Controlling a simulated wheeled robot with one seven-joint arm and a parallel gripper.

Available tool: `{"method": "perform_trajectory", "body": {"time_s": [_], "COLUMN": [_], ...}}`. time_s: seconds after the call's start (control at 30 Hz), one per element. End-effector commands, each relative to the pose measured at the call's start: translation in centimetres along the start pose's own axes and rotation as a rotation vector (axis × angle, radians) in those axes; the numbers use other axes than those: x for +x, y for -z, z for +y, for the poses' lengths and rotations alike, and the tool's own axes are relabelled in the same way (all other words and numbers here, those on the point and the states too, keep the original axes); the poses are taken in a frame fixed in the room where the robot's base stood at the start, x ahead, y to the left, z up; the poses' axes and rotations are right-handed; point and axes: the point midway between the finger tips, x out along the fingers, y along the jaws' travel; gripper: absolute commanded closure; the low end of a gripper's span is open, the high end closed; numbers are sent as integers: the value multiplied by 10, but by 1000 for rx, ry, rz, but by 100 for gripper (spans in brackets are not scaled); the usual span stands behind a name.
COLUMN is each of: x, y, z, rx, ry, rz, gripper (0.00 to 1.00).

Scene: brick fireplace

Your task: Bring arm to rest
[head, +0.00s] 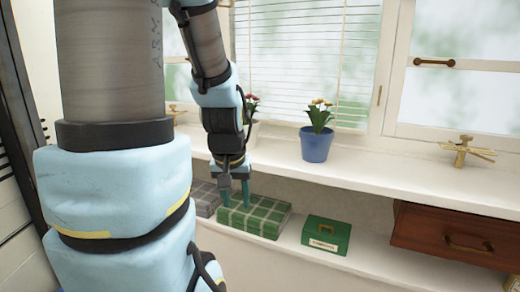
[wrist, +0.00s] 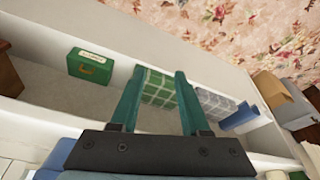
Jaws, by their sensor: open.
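My gripper (head: 235,190) points down over a green checked folded cloth (head: 258,215) on the lower shelf in the head view. In the wrist view my gripper (wrist: 158,85) has its two green fingers apart, with the green checked cloth (wrist: 157,88) beyond them. Nothing is seen held between the fingers. Whether the fingertips touch the cloth cannot be told. My arm fills the left of the head view and hides part of the shelf.
A grey checked cloth (head: 204,196) lies left of the green one. A green box (head: 326,236) stands to the right. Above, a blue flowerpot (head: 316,145) stands on the windowsill (head: 390,179). A brown drawer (head: 455,236) is at right.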

Motion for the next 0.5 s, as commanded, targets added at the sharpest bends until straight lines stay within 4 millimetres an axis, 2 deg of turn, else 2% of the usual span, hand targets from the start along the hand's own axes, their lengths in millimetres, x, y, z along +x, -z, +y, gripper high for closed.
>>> {"method": "perform_trajectory", "body": {"time_s": [0.07,0.1,0.13,0.5], "x": [3,20,26,72], "y": [-30,-31,-33,-54], "z": [-14,-11,-11,-9], "rx": [7,11,11,8], "ry": [17,14,13,11], "rz": [-76,-73,-75,-116], "gripper": [54,54,54,54]}}
